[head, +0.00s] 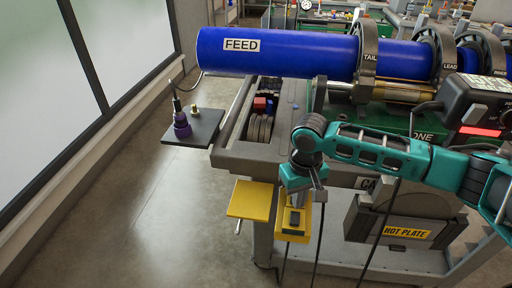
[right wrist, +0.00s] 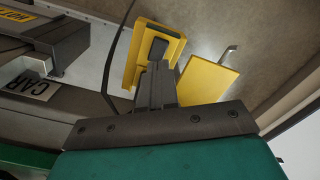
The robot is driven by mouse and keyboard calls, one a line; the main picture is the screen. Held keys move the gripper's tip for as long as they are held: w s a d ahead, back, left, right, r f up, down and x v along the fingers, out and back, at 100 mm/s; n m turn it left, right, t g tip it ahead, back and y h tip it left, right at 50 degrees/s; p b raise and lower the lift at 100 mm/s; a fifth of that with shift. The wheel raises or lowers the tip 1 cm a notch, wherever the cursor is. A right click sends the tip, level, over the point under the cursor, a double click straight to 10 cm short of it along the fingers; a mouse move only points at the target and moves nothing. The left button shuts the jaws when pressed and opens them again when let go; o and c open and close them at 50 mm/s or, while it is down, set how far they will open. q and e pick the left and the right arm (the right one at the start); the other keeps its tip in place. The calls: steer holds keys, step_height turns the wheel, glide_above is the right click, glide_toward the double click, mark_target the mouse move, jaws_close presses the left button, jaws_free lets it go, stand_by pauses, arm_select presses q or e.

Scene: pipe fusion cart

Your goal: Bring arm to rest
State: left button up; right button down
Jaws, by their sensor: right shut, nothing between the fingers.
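My right arm (head: 375,150), teal and dark grey, reaches in from the right across the front of the cart. Its gripper (head: 297,200) points down in front of the cart's edge. In the right wrist view the two grey fingers (right wrist: 156,80) are together with nothing between them. Their tips appear over a yellow holder (right wrist: 142,72) with a dark block (right wrist: 158,48) in it. The holder also shows in the head view (head: 291,236), below the gripper; I cannot tell whether the fingers touch the block. My left gripper is not in view.
A yellow plate (head: 250,201) sits left of the holder. A dark side shelf (head: 204,128) carries a purple piece (head: 182,125). The blue FEED pipe (head: 290,52) lies above, in the TAIL clamp (head: 367,50). The hot plate housing (head: 403,222) is lower right. Floor at left is clear.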

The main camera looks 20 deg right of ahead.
steer(key=s+a+f+n+t+y, duration=0.1)
steer(key=a+f+t+y, duration=0.25)
steer(key=a, duration=0.45)
steer(key=s+a+f+n+t+y, duration=0.2)
steer(key=a+f+t, duration=0.15)
steer(key=a, duration=0.35)
steer(key=s+d+f+t+h, duration=0.3)
steer(key=s+d, duration=0.3)
steer(key=s, duration=0.2)
steer(key=shift+s+d+t, duration=0.15)
steer(key=shift+d+t, duration=0.15)
steer(key=shift+t, duration=0.1)
steer(key=shift+f+h, duration=0.1)
steer(key=shift+h, duration=0.15)
